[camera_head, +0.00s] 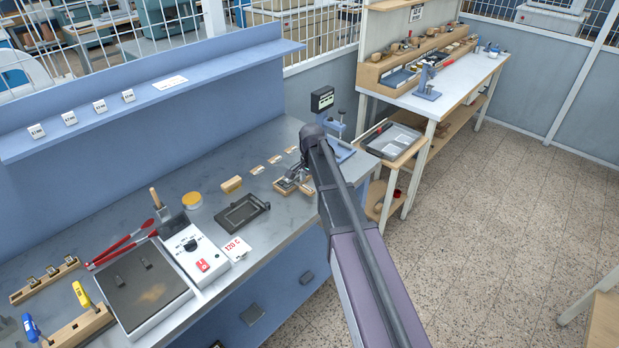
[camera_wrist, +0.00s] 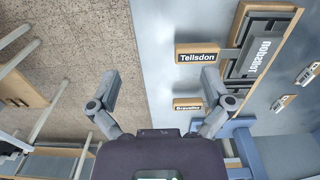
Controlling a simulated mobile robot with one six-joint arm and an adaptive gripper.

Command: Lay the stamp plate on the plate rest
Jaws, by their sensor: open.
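My gripper (camera_wrist: 160,82) is open and empty in the wrist view. Its two fingers are spread wide, with bare floor and the bench edge showing between them. A dark plate with pale raised lettering (camera_wrist: 258,58) lies in a wooden frame to the right of the right finger. In the head view a wooden frame with grey metal parts (camera_head: 293,186) sits by the bench's front edge, partly hidden by my arm. A dark framed tray with a handle (camera_head: 242,212) lies to its left. I cannot tell for sure which piece is the stamp plate or the plate rest.
Small wooden blocks with black name labels (camera_wrist: 198,54) lie near the bench edge. A blue stand (camera_wrist: 242,138) is close below the right finger. Left on the bench are a hot plate (camera_head: 140,290), a control box (camera_head: 193,250) and red tongs (camera_head: 120,245). Open floor (camera_head: 500,220) is at right.

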